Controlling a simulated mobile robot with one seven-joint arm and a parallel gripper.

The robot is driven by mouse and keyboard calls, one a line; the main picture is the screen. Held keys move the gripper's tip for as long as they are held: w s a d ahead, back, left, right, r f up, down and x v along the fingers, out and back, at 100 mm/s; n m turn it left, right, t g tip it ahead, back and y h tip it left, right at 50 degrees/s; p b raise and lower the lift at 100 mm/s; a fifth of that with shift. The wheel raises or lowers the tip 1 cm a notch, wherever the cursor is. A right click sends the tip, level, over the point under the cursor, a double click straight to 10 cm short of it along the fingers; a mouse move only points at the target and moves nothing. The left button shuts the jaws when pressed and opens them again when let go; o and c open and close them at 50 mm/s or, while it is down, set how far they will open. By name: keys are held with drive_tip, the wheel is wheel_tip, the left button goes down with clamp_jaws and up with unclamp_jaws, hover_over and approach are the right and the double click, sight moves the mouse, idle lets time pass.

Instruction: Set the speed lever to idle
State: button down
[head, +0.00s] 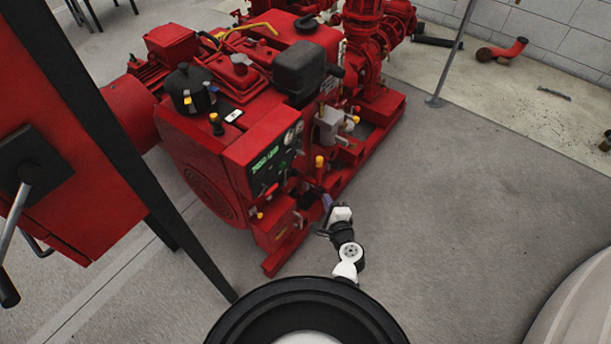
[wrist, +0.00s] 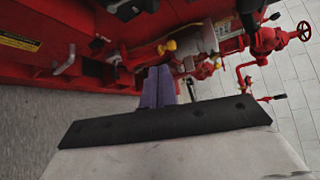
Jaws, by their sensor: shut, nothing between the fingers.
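The red fire pumpset (head: 270,130) has several yellow-tipped handles, and no label shows which is the speed lever. One yellow-knobbed handle (head: 319,162) stands at the engine's right side, behind the control panel (head: 273,160). In the wrist view, a red lever with a yellow knob (wrist: 168,46) lies just beyond my fingertips. I cannot tell whether they touch it. My gripper (head: 326,201) is low beside the engine's right front corner. In the wrist view, its purple fingers (wrist: 158,84) are together with nothing between them.
A red cabinet (head: 60,130) with a dark frame and a grey handle stands at the left. Red pipes and valves (wrist: 265,40) lie to the right in the wrist view. A thin grey post (head: 455,55) stands at the back right. The floor (head: 450,210) right of the pumpset is clear.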

drive_tip(key=w+a+f+p, duration=0.1)
drive_tip(key=w+a+p, duration=0.1)
drive_tip(key=w+a, duration=0.4)
drive_tip(key=x, duration=0.3)
drive_tip(key=shift+w, duration=0.45)
drive_tip(key=shift+d, duration=0.1)
drive_tip(key=shift+s+b, duration=0.2)
drive_tip(key=shift+b, duration=0.65)
drive_tip(key=shift+n+t+b, duration=0.3)
drive_tip(key=shift+b, duration=0.1)
